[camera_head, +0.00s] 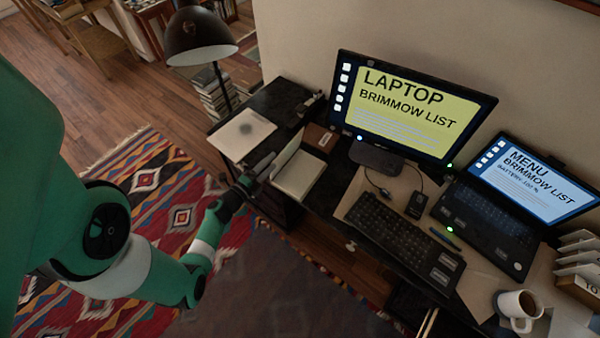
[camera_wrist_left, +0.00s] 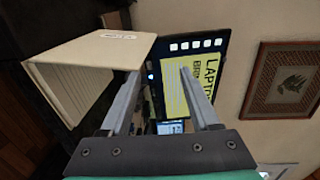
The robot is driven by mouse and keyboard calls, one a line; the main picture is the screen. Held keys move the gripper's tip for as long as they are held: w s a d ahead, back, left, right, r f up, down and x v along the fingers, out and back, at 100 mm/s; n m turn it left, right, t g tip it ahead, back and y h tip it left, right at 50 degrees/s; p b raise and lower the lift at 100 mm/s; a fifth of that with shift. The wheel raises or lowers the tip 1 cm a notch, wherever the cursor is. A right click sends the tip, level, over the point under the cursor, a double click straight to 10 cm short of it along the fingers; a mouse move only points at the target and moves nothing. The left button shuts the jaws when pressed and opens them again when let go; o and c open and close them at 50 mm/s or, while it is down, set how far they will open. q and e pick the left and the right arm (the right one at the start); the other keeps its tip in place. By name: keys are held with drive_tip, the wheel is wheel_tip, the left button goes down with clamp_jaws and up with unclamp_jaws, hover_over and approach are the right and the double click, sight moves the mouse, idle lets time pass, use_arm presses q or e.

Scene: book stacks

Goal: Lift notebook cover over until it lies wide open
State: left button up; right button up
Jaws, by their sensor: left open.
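The notebook (camera_head: 300,176) lies near the left end of the dark desk, with pale pages showing. Its cover (camera_head: 287,152) stands partly raised along the left side, tilted above the pages. My left gripper (camera_head: 266,167) is beside the cover's left side, over the desk's front edge. In the left wrist view the cream notebook (camera_wrist_left: 95,55) fills the upper left, with its cover and pages spread at an angle. There the two fingers of the left gripper (camera_wrist_left: 160,85) are apart with nothing between them. One finger overlaps the notebook's edge; contact cannot be told. My right gripper is out of view.
A white sheet or pad (camera_head: 241,134) lies left of the notebook. A monitor (camera_head: 412,110), keyboard (camera_head: 402,242), laptop (camera_head: 488,220) and mug (camera_head: 518,306) stand to the right. A lamp (camera_head: 198,40) rises behind left.

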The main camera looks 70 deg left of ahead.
use_arm(q)
drive_tip(key=shift+s+a+r+p, duration=0.15)
drive_tip(key=shift+s+a+p, duration=0.2)
drive_tip(key=shift+s+a, duration=0.5)
drive_tip(key=shift+a, duration=0.15)
drive_tip(key=shift+s+a, duration=0.65)
drive_tip(key=shift+a, duration=0.25)
idle(0.5)
